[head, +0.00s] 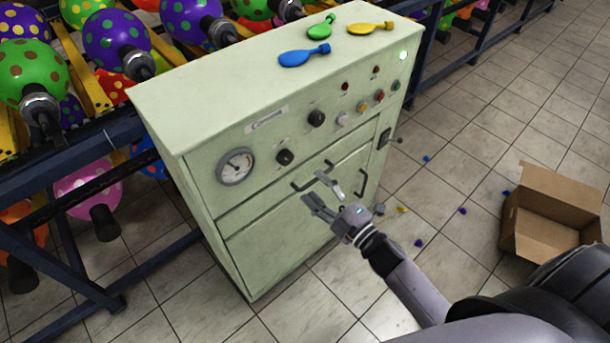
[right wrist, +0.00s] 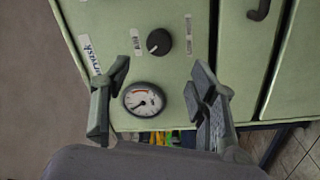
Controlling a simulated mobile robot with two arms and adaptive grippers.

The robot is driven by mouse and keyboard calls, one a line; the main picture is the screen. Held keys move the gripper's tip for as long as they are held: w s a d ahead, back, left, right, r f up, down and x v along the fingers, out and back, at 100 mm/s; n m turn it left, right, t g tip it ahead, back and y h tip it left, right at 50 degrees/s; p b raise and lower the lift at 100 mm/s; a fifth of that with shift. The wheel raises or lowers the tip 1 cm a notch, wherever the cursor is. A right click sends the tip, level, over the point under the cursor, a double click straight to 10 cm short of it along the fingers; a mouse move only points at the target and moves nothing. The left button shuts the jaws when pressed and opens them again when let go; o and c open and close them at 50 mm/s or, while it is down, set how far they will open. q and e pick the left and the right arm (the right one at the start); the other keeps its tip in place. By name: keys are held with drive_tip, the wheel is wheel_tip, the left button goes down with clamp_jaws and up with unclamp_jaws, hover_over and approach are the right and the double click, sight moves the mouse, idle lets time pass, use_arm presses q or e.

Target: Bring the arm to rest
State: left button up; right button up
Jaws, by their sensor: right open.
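My right gripper (head: 322,194) is open and empty in front of the pale green control cabinet (head: 300,222), near its door handles. In the right wrist view its two fingers (right wrist: 160,100) stand apart, with the round gauge (right wrist: 144,99) and a black knob (right wrist: 159,41) of the cabinet seen between and above them. No object is between the fingers. My right arm (head: 415,288) reaches in from the lower right of the head view. My left gripper does not show.
Blue (head: 304,55), green (head: 322,26) and yellow (head: 370,28) uninflated balloons lie on the cabinet top. A rack of dotted balloons (head: 116,40) stands at the left. An open cardboard box (head: 545,237) sits on the floor at right. Small balloons are scattered on the tiles.

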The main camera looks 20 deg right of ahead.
drive_tip(key=shift+v, duration=0.95)
drive_tip(key=s+d+f+m+g+h, duration=0.1)
drive_tip(key=s+f+m+g+h, duration=0.2)
drive_tip(key=f, duration=0.7)
drive_tip(key=s+d+f+m+g, duration=0.1)
drive_tip(key=s+f+m+g, duration=0.3)
drive_tip(key=f, duration=0.6)
drive_tip(key=s+d+f+m+h, duration=0.2)
drive_tip(key=s+f, duration=0.2)
drive_tip(key=f, duration=0.6)
drive_tip(key=s+f+m+g, duration=0.2)
drive_tip(key=s+f, duration=0.3)
drive_tip(key=s, duration=0.4)
drive_tip(key=s+a+f+m+g, duration=0.1)
drive_tip(key=s+f+g, duration=0.3)
drive_tip(key=s, duration=0.5)
drive_tip(key=s+f+m+g+h, duration=0.1)
drive_tip(key=s+f+m+g, duration=0.2)
drive_tip(key=s+f, duration=0.4)
drive_tip(key=s, duration=0.3)
drive_tip(key=shift+a+f+g, duration=0.25)
drive_tip(key=shift+a+g, duration=0.05)
